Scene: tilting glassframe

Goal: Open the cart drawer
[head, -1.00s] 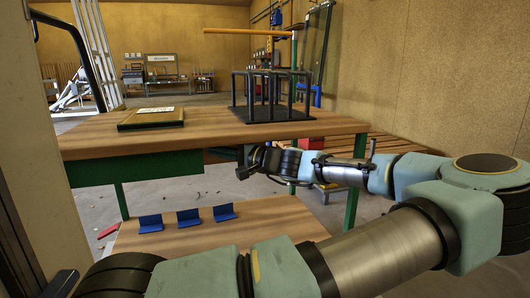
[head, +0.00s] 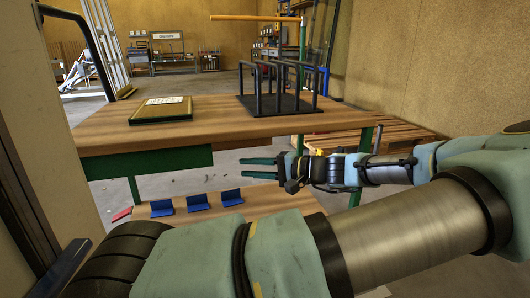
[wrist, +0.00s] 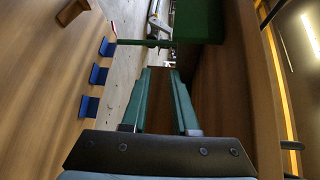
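The cart has a wooden top (head: 220,129) and a green drawer (head: 147,161) under its left part. The drawer looks shut, though its front face is not clearly seen. In the wrist view the green drawer (wrist: 199,22) shows at the top, beyond the fingers. My gripper (head: 242,168) is below tabletop height, to the right of the drawer and apart from it, its green fingers pointing left. In the wrist view my gripper (wrist: 159,75) has its two fingers spread with nothing between them. The drawer's handle cannot be made out.
A framed board (head: 161,110) and a black rack (head: 279,104) stand on the top. The lower wooden shelf (head: 270,197) carries several blue angled pieces (head: 199,202). Green legs (head: 361,160) stand near my arm. Wooden pallets (head: 395,142) lie to the right.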

